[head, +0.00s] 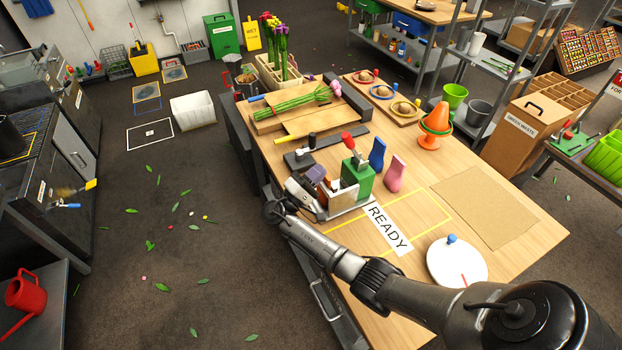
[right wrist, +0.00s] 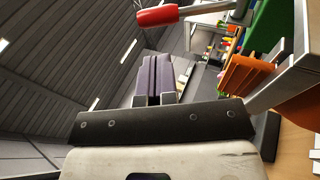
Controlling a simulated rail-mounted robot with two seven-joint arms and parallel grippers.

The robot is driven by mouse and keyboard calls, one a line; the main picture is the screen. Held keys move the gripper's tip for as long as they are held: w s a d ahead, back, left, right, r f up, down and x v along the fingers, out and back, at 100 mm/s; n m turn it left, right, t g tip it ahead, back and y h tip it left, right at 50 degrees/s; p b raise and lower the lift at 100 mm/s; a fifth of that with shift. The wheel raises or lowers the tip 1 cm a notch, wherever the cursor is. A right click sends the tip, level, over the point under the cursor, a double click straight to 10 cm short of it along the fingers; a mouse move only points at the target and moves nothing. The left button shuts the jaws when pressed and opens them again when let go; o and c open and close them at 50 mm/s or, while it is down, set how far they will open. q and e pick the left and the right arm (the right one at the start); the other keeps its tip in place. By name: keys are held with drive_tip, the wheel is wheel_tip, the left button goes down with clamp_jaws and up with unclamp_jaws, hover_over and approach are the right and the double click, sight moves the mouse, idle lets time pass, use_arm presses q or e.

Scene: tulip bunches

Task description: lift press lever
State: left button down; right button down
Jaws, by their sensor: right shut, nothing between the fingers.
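The press (head: 358,178) is a green block on a light base plate on the wooden table, with a lever (head: 348,142) that has a red grip and stands up above it. In the right wrist view the lever's red grip (right wrist: 158,17) and metal rod cross the top, beyond my fingertips. My right gripper (head: 317,172) is just left of the press, and its purple-grey fingers also show in the right wrist view (right wrist: 155,78). They are shut and empty, apart from the lever. The arm hides part of the press base. My left gripper is not in view.
A blue bottle-like piece (head: 377,154) and a pink one (head: 395,174) stand right of the press. Tulip bundles (head: 305,100) lie on a board behind. A READY label (head: 388,229), a white disc (head: 457,262) and a brown mat (head: 485,205) are in front and right.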

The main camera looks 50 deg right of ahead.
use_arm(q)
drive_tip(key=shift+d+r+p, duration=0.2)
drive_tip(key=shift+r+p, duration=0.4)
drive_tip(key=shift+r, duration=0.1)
use_arm(e)
drive_tip(key=x, duration=0.8)
drive_tip(key=shift+d, duration=0.2)
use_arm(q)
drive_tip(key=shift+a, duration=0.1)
